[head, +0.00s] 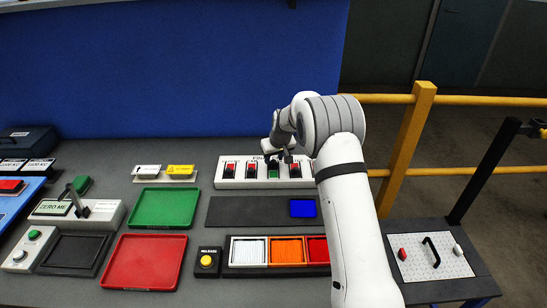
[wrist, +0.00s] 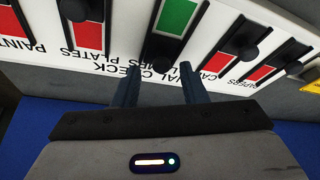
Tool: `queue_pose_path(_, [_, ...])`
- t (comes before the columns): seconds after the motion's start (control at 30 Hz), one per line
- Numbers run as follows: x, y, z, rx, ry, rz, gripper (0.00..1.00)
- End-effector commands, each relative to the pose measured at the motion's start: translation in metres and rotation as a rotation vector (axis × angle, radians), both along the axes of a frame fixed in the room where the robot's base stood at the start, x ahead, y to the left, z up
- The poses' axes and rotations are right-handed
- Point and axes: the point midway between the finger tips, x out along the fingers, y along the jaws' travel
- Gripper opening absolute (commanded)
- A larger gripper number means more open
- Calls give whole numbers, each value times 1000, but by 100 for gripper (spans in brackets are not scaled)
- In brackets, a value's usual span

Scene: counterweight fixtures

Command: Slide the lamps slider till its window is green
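The white slider panel (head: 222,183) stands at the back of the bench, with a row of windows and black knobs. In the wrist view its labels are upside down and partly covered by my fingers. The lamps slider's window (wrist: 177,14) appears to be the green one; it also shows green in the head view (head: 273,174). Its black knob (wrist: 160,52) sits at the label end of its slot. My gripper (wrist: 160,72) is open, its two fingertips apart on either side of the line to this knob and just short of it. Nothing is held.
The neighbouring windows are red, one on the left (wrist: 88,36) and one on the right (wrist: 220,62) in the wrist view, with knobs close by. A green tray (head: 165,207), a red tray (head: 143,262) and a dark mat (head: 250,211) lie in front of the panel.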

Motion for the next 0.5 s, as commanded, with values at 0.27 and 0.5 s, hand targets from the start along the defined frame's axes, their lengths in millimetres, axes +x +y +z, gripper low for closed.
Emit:
queue_pose_path(0.27, [-7,-3,18,0,-3,1,39])
queue_pose_path(0.5, [-21,-8,55,0,-3,1,39])
